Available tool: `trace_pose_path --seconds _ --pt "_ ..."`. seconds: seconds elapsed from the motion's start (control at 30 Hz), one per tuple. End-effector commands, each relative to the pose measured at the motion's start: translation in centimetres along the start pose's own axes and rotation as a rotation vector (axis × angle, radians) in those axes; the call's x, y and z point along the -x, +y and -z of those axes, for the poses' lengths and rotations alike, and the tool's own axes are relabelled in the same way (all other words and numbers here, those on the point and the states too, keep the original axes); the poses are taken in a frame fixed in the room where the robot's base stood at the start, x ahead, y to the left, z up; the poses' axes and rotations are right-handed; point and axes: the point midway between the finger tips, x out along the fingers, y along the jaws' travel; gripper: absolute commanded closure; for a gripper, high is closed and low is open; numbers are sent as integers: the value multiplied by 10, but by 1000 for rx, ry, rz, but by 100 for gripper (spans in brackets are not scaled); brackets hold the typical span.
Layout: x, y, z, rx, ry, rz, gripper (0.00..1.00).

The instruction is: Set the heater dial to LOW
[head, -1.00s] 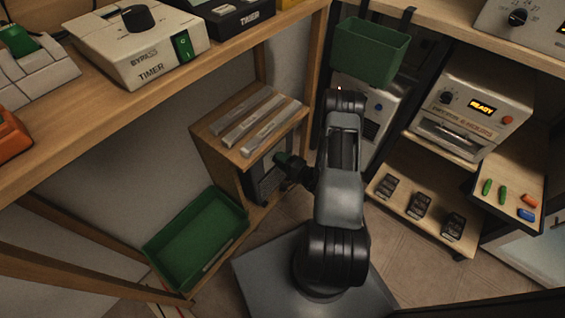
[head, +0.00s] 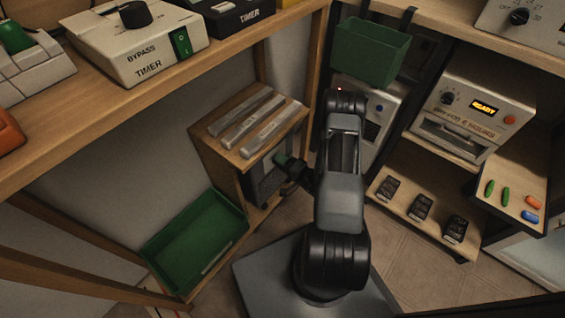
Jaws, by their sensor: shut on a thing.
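The heater (head: 268,181) is a grey box with a dark front, inside the low wooden cabinet left of my arm in the head view.
Silver bars (head: 250,121) lie on the wooden cabinet top (head: 220,134). A green tray (head: 196,240) stands left of the cabinet. A green bin (head: 370,52) hangs above my arm. A shelf (head: 410,235) with black packs is at right.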

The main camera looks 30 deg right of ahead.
Motion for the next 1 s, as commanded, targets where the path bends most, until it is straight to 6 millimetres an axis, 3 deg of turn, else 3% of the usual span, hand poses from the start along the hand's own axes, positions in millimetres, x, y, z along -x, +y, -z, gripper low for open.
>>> trace_pose_path --seconds 0.3,0.63,0.77,1.0 --pt "0 0 0 0 0 0 30" --pt "6 0 0 -2 1 -1 30" --pt "25 -1 1 -4 5 -3 30" --pt "76 -2 2 -4 7 -3 30"
